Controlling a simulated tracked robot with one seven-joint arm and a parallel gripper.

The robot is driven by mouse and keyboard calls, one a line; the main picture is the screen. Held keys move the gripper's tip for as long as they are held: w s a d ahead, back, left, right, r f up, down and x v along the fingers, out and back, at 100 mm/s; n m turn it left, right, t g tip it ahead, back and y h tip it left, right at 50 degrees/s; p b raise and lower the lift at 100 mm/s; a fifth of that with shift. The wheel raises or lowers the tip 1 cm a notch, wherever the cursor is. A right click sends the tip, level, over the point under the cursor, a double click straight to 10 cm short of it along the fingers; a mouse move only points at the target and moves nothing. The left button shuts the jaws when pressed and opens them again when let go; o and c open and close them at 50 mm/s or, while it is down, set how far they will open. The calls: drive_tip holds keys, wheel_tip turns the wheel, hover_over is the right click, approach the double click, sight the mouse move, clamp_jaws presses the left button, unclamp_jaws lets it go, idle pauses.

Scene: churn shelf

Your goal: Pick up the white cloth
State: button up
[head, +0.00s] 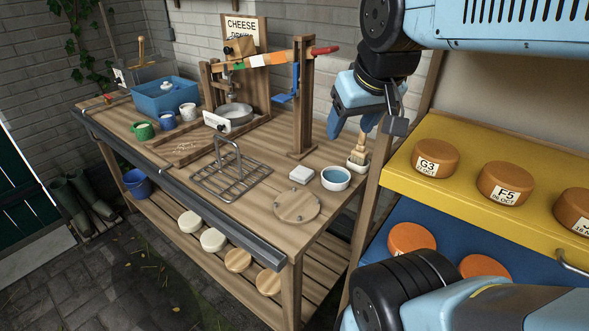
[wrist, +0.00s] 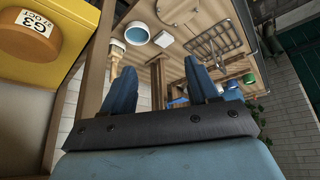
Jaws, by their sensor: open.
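The white cloth (head: 301,174) looks like a small folded white block lying flat on the wooden workbench (head: 262,215), between the wire rack and the blue-filled bowl. A small white shape in the wrist view (wrist: 163,39), beside the bowl, appears to be the same cloth. My gripper (head: 352,122) is open and empty, raised above the bench's back right, up and to the right of the cloth in the head view. Its two blue fingers (wrist: 160,72) stand apart in the wrist view, with the bench beyond them. Nothing hides the cloth in the head view.
Cheese shelves (head: 470,190) stand close on the right.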

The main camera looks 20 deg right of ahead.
drive_tip(key=o, duration=0.3)
drive_tip(key=w+n, duration=0.2)
drive_tip(key=w+f+n+h, duration=0.1)
drive_tip(key=w+n, duration=0.1)
drive_tip(key=w+f+n+g, duration=0.1)
drive_tip(key=w+n, duration=0.1)
drive_tip(key=shift+w+d+f, duration=0.25)
drive_tip(key=shift+w, duration=0.15)
drive_tip(key=n+g+h, duration=0.2)
drive_tip(key=n, duration=1.7)
hover_over(303, 171)
drive_tip(key=s+a, duration=0.2)
drive_tip(key=a, duration=0.1)
wheel_tip(303, 171, down, 23)
drive_tip(key=shift+d+r, duration=0.1)
drive_tip(key=shift+d, duration=0.05)
drive_tip(key=shift+h, duration=0.3)
drive_tip(key=shift+w+d+x, duration=0.1)
drive_tip(key=shift+d+x, duration=0.05)
drive_tip(key=shift+x, duration=1.25)
drive_tip(key=shift+w+d+x, duration=0.15)
drive_tip(key=shift+d+x, duration=0.05)
drive_tip(key=shift+x, duration=1.2)
